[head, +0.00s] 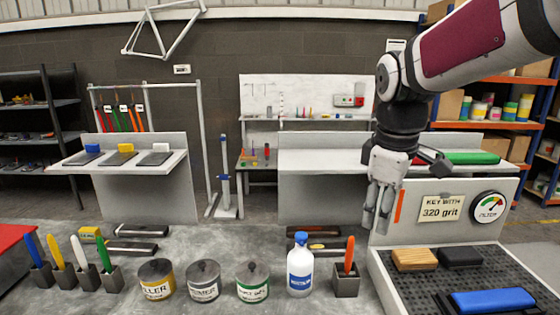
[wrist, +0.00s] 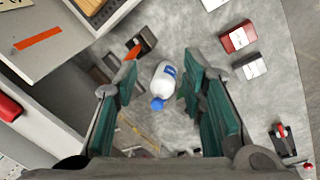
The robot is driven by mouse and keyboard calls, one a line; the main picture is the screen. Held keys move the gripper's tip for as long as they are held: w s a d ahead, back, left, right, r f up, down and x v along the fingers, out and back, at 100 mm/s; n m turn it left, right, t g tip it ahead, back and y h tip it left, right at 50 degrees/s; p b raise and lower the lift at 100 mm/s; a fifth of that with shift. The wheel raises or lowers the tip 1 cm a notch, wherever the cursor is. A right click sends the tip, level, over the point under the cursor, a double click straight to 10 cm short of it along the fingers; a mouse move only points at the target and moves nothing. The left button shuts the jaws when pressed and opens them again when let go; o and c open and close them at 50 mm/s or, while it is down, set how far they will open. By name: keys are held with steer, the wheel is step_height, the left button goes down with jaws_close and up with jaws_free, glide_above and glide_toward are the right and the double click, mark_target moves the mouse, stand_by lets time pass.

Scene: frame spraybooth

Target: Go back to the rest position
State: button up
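My gripper (head: 377,222) hangs pointing down over the grey bench (head: 215,255), left of the sign panel and above the front items. In the wrist view my gripper (wrist: 158,85) has its green-padded fingers apart with nothing held between them. A white bottle (head: 300,272) with a blue label and cap stands upright on the bench. In the wrist view the bottle (wrist: 159,82) shows below, in the gap between the fingers and apart from them.
Yellow, grey and green-banded cans (head: 203,282) stand left of the bottle. A holder (head: 346,280) with an orange-handled tool stands right of it. A perforated tray (head: 415,285) bears wooden, black and blue blocks. Tools in holders (head: 72,276) stand far left.

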steer(key=s+f+m+t, duration=0.1)
steer(key=s+m+t, duration=0.2)
steer(key=s+m, duration=0.7)
steer(key=s, duration=1)
steer(key=shift+s+d+f+m+y, duration=0.2)
steer(key=shift+f+m+y, duration=0.1)
